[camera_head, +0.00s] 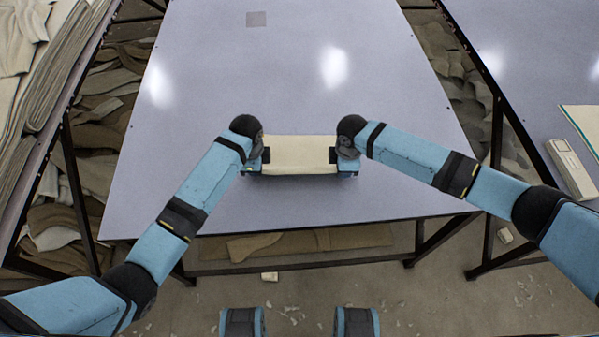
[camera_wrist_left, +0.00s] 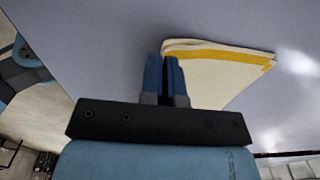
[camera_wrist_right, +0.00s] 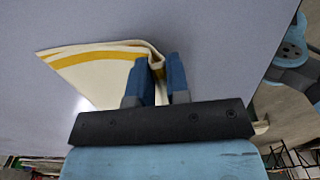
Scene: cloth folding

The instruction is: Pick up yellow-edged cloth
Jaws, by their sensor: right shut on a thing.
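A cream cloth (camera_head: 300,154) with a yellow edge hangs between my two grippers above the grey table. The yellow stripe shows in the left wrist view, where the cloth (camera_wrist_left: 220,65) spreads to the right of the fingers. My left gripper (camera_head: 262,160) is at the cloth's left end; its fingers (camera_wrist_left: 166,75) are close together at the cloth's corner. My right gripper (camera_head: 337,160) is shut on the other end; in the right wrist view the cloth (camera_wrist_right: 100,70) folds over between its fingers (camera_wrist_right: 158,75).
A side table at right holds a white block (camera_head: 571,166) and a cloth (camera_head: 583,124). Stacked fabric (camera_head: 50,80) lies at left.

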